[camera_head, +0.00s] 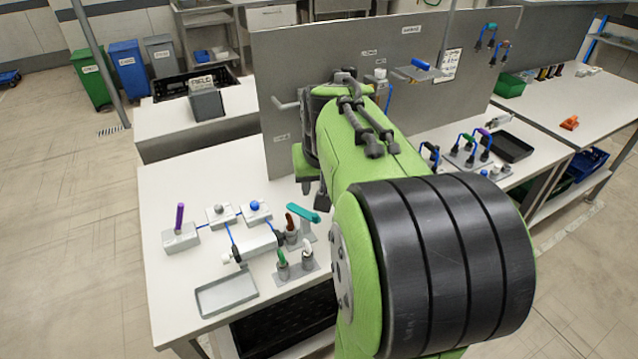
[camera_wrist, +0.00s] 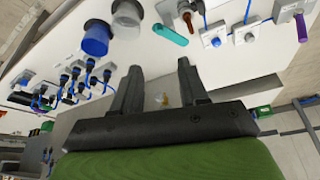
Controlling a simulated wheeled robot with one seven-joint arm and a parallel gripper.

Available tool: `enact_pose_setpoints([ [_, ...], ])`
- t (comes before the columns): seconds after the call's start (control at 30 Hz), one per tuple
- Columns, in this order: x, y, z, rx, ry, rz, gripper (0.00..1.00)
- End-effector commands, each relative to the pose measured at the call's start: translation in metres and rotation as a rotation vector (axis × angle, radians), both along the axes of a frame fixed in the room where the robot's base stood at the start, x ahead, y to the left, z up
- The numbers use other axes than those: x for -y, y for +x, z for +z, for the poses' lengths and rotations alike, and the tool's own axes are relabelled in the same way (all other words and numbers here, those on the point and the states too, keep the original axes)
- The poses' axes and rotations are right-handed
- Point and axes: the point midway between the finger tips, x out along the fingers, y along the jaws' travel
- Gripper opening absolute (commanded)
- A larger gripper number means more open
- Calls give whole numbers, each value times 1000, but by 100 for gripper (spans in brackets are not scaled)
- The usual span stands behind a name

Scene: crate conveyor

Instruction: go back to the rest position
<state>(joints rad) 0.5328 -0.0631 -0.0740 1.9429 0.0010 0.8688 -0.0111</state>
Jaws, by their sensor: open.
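My gripper (camera_wrist: 162,88) shows in the wrist view, its two dark fingers spread apart. Nothing is visible between the fingertips except the pale surface and panel behind. It looks empty. In the head view my green arm covers the middle of the picture, and the fingers are mostly hidden behind it. The arm's far end is up against the line of sight to the grey upright panel (camera_head: 300,75); I cannot tell how near they are.
The white table (camera_head: 165,290) holds a purple-handled block (camera_head: 181,236), a grey tray (camera_head: 226,293) and a teal-handled valve (camera_head: 303,212). A dark tray (camera_head: 509,147) and blue-cabled connectors (camera_head: 468,150) lie right of my arm. A dark crate (camera_head: 195,80) stands back left. Open floor is at left.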

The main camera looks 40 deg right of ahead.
Motion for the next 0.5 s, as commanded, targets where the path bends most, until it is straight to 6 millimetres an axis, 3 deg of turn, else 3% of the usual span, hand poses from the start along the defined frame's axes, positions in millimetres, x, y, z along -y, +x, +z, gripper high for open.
enact_pose_setpoints([
  [0.37, 0, 0, -1, 0, 0, 1, 43],
  [0.43, -11, -1, 4, 6, -2, 25, 43],
  [0.5, -42, -9, 15, 21, -5, 94, 43],
])
